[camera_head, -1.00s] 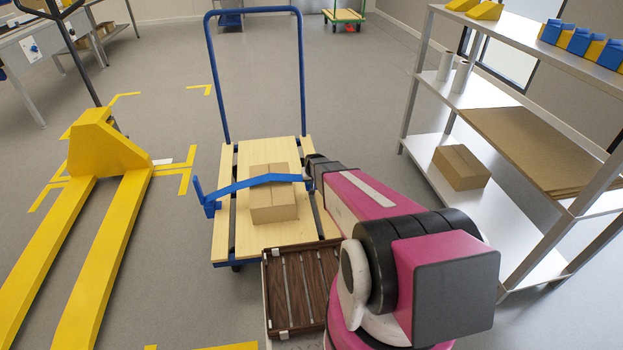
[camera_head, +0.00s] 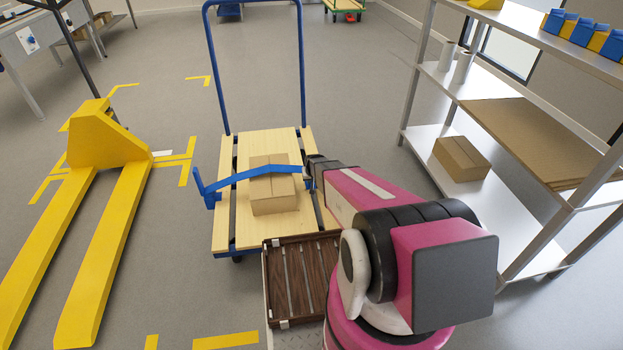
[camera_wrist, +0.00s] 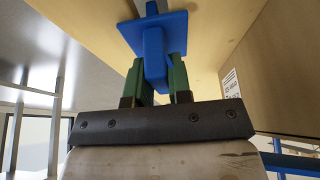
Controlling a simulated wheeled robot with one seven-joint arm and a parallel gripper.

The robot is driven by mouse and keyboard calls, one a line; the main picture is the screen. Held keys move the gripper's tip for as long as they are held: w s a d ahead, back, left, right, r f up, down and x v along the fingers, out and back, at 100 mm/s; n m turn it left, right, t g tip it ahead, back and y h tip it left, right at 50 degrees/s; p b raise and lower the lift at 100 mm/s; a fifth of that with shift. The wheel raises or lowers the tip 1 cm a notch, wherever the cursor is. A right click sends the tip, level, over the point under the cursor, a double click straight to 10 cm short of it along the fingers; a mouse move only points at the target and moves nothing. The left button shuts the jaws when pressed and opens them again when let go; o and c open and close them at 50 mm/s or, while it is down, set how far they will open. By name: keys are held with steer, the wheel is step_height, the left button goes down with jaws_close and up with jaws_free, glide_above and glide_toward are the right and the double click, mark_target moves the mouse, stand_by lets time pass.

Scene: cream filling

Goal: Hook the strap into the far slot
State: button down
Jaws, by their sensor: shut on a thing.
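The blue strap (camera_head: 235,180) runs from the left edge of the flatbed cart (camera_head: 225,232) across the cardboard box (camera_head: 272,205) on its deck. Its left end has an upturned blue piece beside the deck. My gripper (camera_head: 312,172) is at the strap's right end, to the right of the box. In the wrist view, its green fingers (camera_wrist: 157,78) are shut on the strap's blue end piece (camera_wrist: 153,50). The box (camera_wrist: 270,60) is close beside them. I cannot make out the far slot; my arm hides part of the cart's right side.
A metal shelf rack (camera_head: 425,100) stands at the right, holding another box (camera_head: 461,158). A yellow pallet jack (camera_head: 105,140) stands at the left. The floor between jack and cart is clear.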

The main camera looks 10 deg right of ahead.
stand_by(0.3)
steer(key=c, duration=1)
jaws_free()
steer(key=shift+o, duration=0.2)
